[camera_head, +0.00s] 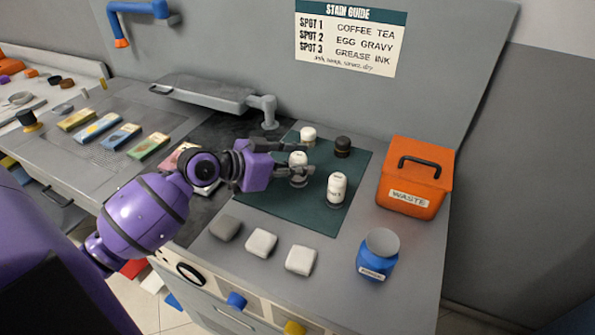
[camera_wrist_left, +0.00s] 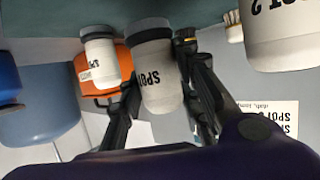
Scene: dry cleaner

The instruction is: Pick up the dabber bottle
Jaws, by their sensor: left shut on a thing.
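My left gripper (camera_head: 303,158) reaches over the dark green mat (camera_head: 262,200) from the left. Its two fingers are shut on a white dabber bottle (camera_head: 298,158), one finger on each side. In the left wrist view this bottle (camera_wrist_left: 157,75) carries black "SPOT" lettering; its number is not legible. It looks upright in the head view; I cannot tell whether it touches the mat. Another white bottle (camera_head: 308,134) stands behind it, a dark-topped bottle (camera_head: 342,146) stands back right, and a white bottle (camera_head: 336,188) stands front right. A bottle marked "SPOT 2" (camera_wrist_left: 282,38) shows in the wrist view.
An orange waste bin (camera_head: 410,185) and a blue jar (camera_head: 377,256) stand right of the mat. Three pads (camera_head: 261,243) lie along the front. A grey pressing arm (camera_head: 205,92) is behind on the left. Several coloured packets (camera_head: 122,136) lie at the left.

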